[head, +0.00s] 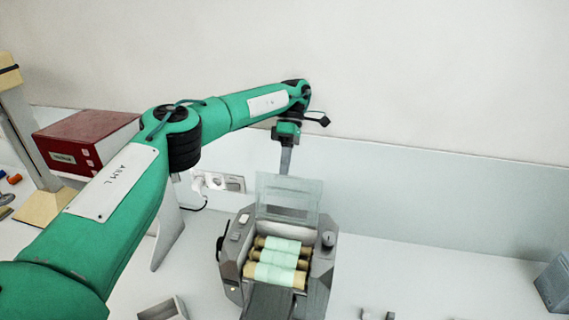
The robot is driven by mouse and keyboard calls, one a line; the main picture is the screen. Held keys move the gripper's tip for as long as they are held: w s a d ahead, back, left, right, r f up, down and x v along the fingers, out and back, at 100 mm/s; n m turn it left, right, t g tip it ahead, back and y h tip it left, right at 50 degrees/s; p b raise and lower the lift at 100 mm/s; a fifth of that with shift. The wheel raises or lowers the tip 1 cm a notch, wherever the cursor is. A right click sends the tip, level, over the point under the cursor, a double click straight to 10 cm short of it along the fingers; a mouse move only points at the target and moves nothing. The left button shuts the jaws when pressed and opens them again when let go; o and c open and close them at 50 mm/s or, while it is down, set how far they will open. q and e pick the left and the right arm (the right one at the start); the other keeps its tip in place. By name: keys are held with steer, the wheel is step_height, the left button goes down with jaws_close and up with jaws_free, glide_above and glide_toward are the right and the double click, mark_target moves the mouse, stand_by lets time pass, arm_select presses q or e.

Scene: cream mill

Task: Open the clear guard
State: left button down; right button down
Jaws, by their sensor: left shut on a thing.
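The grey mill (322,262) stands on the white table, with several rollers coated in pale green cream (279,258) lying open to view. Its clear guard (290,193) is a see-through panel standing raised at the back of the mill, above and behind the rollers. My left gripper (286,168) reaches down from above and is shut on the upper edge of the guard, though the fingertips are small and partly hidden. My right gripper is not in view.
A red box (85,138) and a beige stand (42,205) are at the left. A wall socket (222,182) with a cable is behind the mill. Small grey items (377,315) lie at the front edge, a grey block (553,283) at far right. The table right of the mill is mostly clear.

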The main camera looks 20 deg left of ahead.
arm_select(q)
steer(key=c, duration=1.5)
jaws_free()
step_height(320, 180, down, 3)
steer(key=shift+w, duration=0.15)
steer(key=shift+r, duration=0.25)
steer(key=shift+a+r, duration=0.1)
steer(key=shift+r, duration=0.05)
